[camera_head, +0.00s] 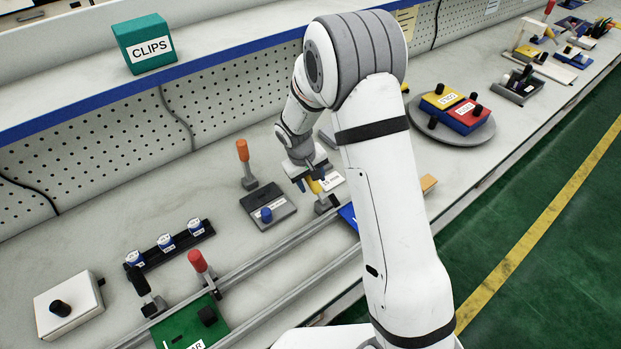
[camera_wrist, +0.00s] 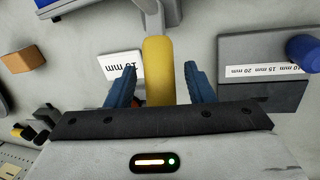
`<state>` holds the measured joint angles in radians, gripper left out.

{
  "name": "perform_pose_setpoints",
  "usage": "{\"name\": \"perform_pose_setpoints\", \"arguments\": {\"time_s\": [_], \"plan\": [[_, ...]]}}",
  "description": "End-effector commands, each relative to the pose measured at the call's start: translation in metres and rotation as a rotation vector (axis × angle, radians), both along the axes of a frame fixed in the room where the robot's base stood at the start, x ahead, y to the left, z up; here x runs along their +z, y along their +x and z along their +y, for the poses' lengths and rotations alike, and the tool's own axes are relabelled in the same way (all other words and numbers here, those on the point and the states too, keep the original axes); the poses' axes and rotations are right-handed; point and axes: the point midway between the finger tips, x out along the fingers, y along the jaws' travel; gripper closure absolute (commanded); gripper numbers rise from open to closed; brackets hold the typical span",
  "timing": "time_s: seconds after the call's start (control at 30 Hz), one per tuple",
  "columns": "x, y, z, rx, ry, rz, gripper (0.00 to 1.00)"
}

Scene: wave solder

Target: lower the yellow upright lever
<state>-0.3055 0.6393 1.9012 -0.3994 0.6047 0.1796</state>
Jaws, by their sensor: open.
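The yellow lever (camera_wrist: 158,70) stands between the two blue fingers of my gripper (camera_wrist: 160,88) in the wrist view. The fingers are open, with a gap on each side of the yellow handle. In the head view my gripper (camera_head: 314,178) is over the bench, and only a small part of the yellow lever (camera_head: 315,186) shows beside it. My arm hides much of the area around the lever. The lever's grey base shows at the top of the wrist view.
An orange-handled lever (camera_head: 243,152) and a grey block with a blue knob (camera_head: 266,214) stand left of my gripper. A red-handled lever (camera_head: 198,262) and a green plate (camera_head: 185,325) are nearer by the rails (camera_head: 270,262). A white label card (camera_head: 332,181) lies close by.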

Motion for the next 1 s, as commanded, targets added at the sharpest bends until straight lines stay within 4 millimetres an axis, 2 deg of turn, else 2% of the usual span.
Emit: {"name": "perform_pose_setpoints", "arguments": {"time_s": [0.17, 0.73, 1.0], "plan": [[0.0, 0.0, 0.0002, 0.0, 0.0, 0.0, 0.52], [0.0003, -0.0002, 0.001, 0.001, 0.0, 0.0, 0.98], [0.0003, 0.0, 0.0016, 0.002, 0.0, 0.0, 1.0]]}}
